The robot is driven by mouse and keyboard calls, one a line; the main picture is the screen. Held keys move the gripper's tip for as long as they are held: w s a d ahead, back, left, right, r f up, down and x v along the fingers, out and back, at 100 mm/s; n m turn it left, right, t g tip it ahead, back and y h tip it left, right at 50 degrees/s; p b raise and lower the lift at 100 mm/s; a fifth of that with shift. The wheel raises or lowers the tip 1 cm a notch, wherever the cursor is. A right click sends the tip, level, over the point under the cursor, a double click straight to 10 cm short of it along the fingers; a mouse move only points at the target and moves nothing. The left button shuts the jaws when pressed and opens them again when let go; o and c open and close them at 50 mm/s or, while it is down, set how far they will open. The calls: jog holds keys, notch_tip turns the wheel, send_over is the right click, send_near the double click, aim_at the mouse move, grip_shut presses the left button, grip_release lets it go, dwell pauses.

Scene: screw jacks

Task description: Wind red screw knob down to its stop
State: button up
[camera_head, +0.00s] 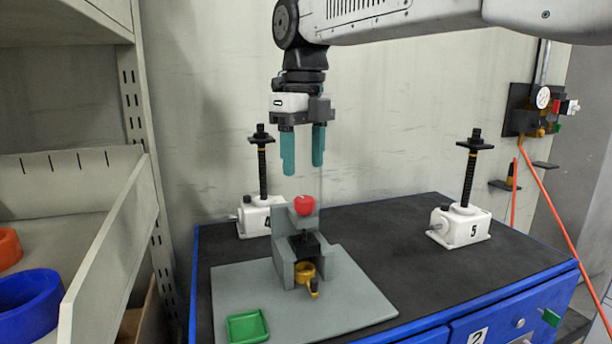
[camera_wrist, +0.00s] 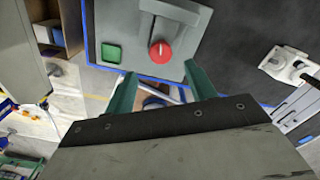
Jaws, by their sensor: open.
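The red screw knob (camera_head: 305,205) sits on top of a grey fixture (camera_head: 330,263) on a light grey plate (camera_head: 235,285). In the wrist view the red knob (camera_wrist: 160,52) is above the fingertips, with a pale mark on its face. My gripper (camera_head: 302,165) points down with its teal fingers apart and empty, above the knob in the head view. It also shows in the wrist view (camera_wrist: 160,75). A yellow ring with a dark part (camera_head: 306,275) sits at the fixture's front. The screw below the knob is mostly hidden by the fixture.
A green tray (camera_head: 247,326) lies at the plate's front left. White screw jacks numbered 4 (camera_head: 262,215) and 5 (camera_head: 461,222) stand behind, with tall dark screws. A shelf (camera_head: 110,255) with rings stands at left. The dark tabletop (camera_head: 390,235) is clear right of the fixture.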

jog(key=shift+r, duration=1.4)
